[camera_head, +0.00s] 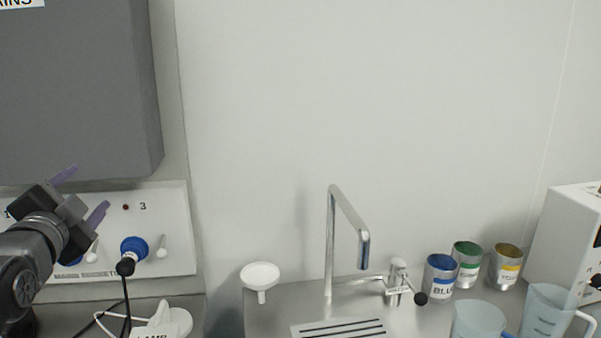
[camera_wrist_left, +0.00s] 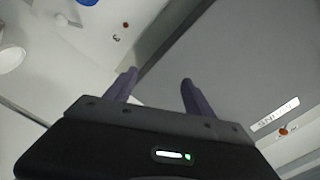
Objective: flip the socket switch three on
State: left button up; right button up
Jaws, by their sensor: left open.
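The white socket panel (camera_head: 180,205) is on the wall at the left in the head view, below a grey box. Its number 3 mark sits beside a small dark red indicator (camera_head: 126,207). Below them are a blue socket (camera_head: 134,246) with a black plug in it and, to its right, the white lever of switch three (camera_head: 162,246), pointing up. My left gripper (camera_head: 82,193) is open and empty, in front of the panel left of the 3, hiding part of the panel. In the left wrist view its purple fingers (camera_wrist_left: 158,82) are apart, with the panel (camera_wrist_left: 95,50) beyond. My right gripper is not in view.
The grey box (camera_head: 75,90) overhangs the panel closely above my left gripper. A black cable and white lamp base (camera_head: 180,320) lie below. A funnel (camera_head: 260,276), tap (camera_head: 331,240), several paint cans and beakers stand to the right. The wall between is bare.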

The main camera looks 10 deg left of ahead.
aim_at(162, 254)
jog(key=k+l, duration=0.2)
jog(key=k, duration=0.2)
jog(key=k+l, duration=0.2)
jog(key=k, duration=0.25)
